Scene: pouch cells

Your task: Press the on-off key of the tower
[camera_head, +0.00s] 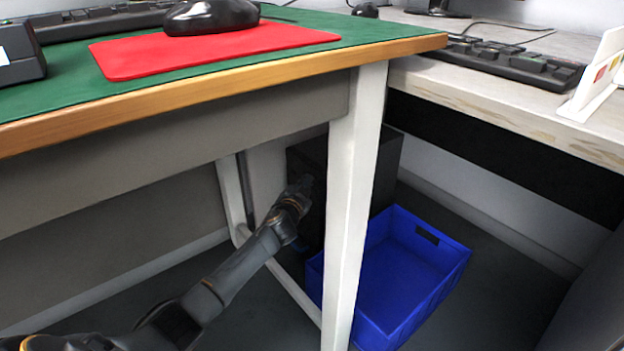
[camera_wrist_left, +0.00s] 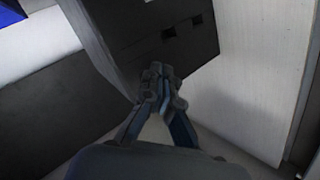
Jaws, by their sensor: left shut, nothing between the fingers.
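The black tower (camera_head: 384,172) stands on the floor under the green-topped table, partly hidden behind a white table leg. In the left wrist view, the tower's dark face (camera_wrist_left: 185,45) shows two small dark openings near its edge. My left gripper (camera_head: 304,186) reaches under the table to the tower's front face. It is shut and empty; its fingertips (camera_wrist_left: 158,72) overlap the edge of the tower in the wrist view. I cannot tell whether they touch it. The on-off key is not clearly visible. My right gripper is not in view.
A blue crate (camera_head: 462,262) stands on the floor in front of the tower. The white table leg (camera_head: 352,215) is close to the right of my left gripper. The green table (camera_head: 60,95) with a red mat (camera_head: 130,60) is above my arm. A light wooden desk (camera_head: 480,95) is at right.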

